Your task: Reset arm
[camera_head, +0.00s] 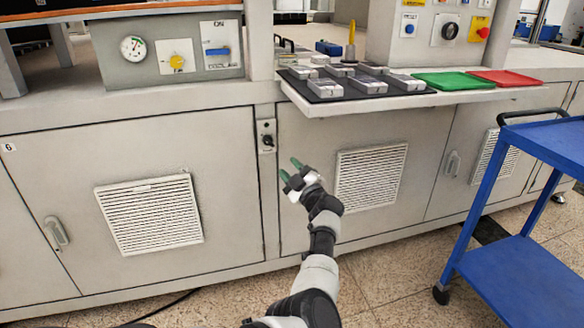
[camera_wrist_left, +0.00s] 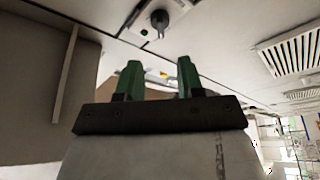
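My left gripper (camera_head: 290,168) has two green-tipped fingers and is in the middle of the head view. It is in front of the grey cabinet doors (camera_head: 240,200), below the shelf. The fingers also show in the left wrist view (camera_wrist_left: 160,68), spread apart with nothing between them. A small lock plate (camera_head: 266,135) on the cabinet is above and left of the gripper in the head view; a knob plate (camera_wrist_left: 150,20) shows beyond the fingers in the wrist view. My right gripper is not in view.
A shelf (camera_head: 440,99) above the gripper holds a black mat with several grey blocks, a green tray (camera_head: 455,81) and a red tray (camera_head: 504,77). A blue cart (camera_head: 530,280) stands at the right. A control panel (camera_head: 170,52) with gauge and switches is at upper left.

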